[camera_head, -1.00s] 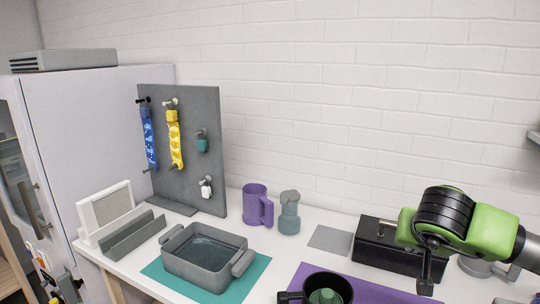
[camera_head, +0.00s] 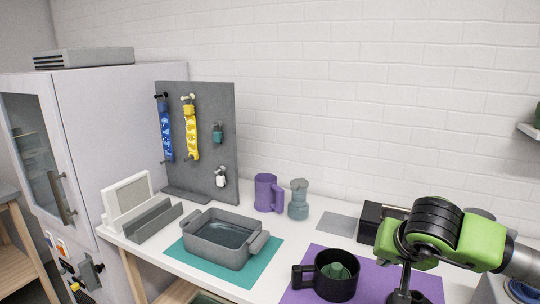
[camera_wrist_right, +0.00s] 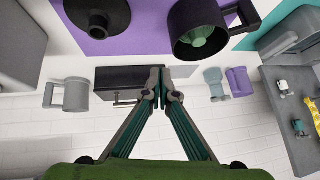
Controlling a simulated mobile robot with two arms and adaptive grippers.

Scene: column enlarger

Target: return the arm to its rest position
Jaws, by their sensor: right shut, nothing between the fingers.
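My right arm, green and black, comes in from the right in the head view. Its gripper (camera_head: 404,278) points down over the right part of the table, in front of a black box (camera_head: 376,222). In the right wrist view the two fingers (camera_wrist_right: 160,88) meet at their tips. They are shut with nothing between them. The black box (camera_wrist_right: 122,80) shows behind the fingers there. My left gripper is not in view.
A black mug (camera_head: 334,276) with something green inside and a dark round-based object (camera_wrist_right: 97,18) stand on the purple mat (camera_head: 296,295). A grey basin (camera_head: 222,255) sits on a teal mat (camera_head: 268,262). A purple mug (camera_head: 266,194) and a pegboard (camera_head: 215,110) are behind.

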